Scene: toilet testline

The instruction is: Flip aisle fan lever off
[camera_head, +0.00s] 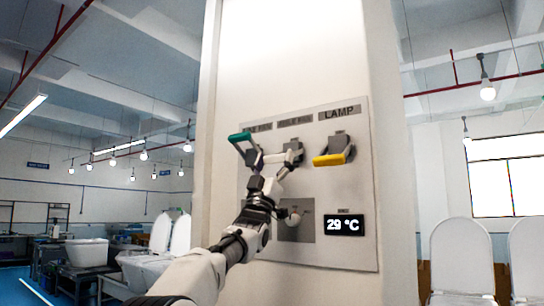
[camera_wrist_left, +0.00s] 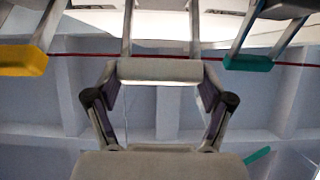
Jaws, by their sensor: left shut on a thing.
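A light wall panel (camera_head: 350,185) carries three levers in a row. The left lever has a teal handle (camera_head: 240,138), and the right one, labelled LAMP, has a yellow handle (camera_head: 328,160). The middle lever (camera_head: 292,146) has a pale handle; the label above it (camera_head: 295,122) is too small to read surely. My left gripper (camera_head: 274,165) is at the middle lever and partly covers it. In the left wrist view the pale handle (camera_wrist_left: 160,71) lies between the two fingers, and the gripper is shut on it. The yellow (camera_wrist_left: 22,61) and teal (camera_wrist_left: 249,63) handles flank it there.
Below the levers are a grey plate with a round knob (camera_head: 294,216) and a display (camera_head: 344,225) reading 29 °C. White toilets (camera_head: 462,258) stand at the right, and more white ware (camera_head: 86,252) at the left. The panel sits on a wide pale column (camera_head: 295,60).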

